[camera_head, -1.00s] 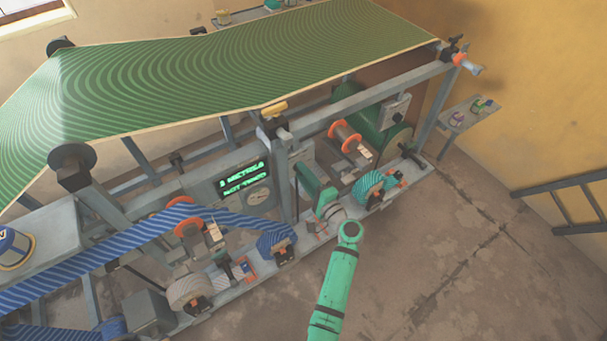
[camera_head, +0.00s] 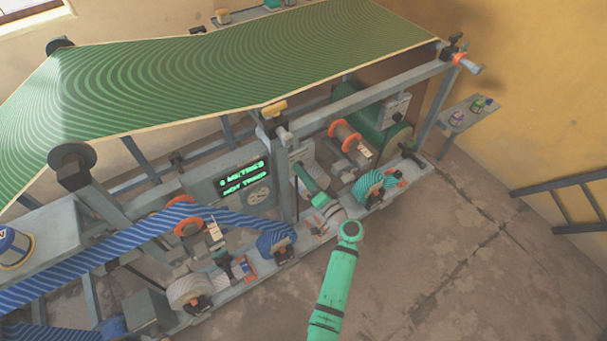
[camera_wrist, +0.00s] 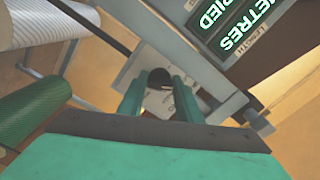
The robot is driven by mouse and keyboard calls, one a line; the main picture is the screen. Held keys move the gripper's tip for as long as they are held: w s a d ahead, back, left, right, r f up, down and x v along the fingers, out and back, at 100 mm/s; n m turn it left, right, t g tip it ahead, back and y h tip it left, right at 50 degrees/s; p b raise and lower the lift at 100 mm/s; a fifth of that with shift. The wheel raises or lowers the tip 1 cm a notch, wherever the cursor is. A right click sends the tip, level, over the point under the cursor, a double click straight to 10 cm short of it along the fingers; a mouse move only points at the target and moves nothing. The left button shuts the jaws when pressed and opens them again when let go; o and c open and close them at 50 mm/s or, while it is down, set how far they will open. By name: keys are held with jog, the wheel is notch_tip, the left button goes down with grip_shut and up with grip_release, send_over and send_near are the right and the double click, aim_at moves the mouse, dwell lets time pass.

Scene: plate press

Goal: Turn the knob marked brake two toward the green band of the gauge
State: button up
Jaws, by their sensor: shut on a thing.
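In the wrist view, my gripper (camera_wrist: 159,84) has its two green fingers on either side of a small dark knob (camera_wrist: 159,76) and is shut on it. The knob stands in front of a pale grey plate (camera_wrist: 150,56). A whitish round face with faint marks (camera_wrist: 160,103) shows between the fingers, partly covered. I cannot read a brake two mark or make out a green band. In the head view, my gripper (camera_head: 303,178) reaches in beside the press's upright post, and the knob is hidden there.
Blue striped web (camera_head: 120,245) runs over rollers at left. A teal striped roll (camera_head: 372,186) is right of my arm. Open floor (camera_head: 450,270) lies to the right.

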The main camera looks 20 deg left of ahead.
jog(key=shift+d, duration=0.1)
dwell(0.3)
jog(key=o, duration=1)
jog(key=shift+o, duration=0.2)
jog(key=v, duration=1.1)
jog(key=shift+f, duration=0.1)
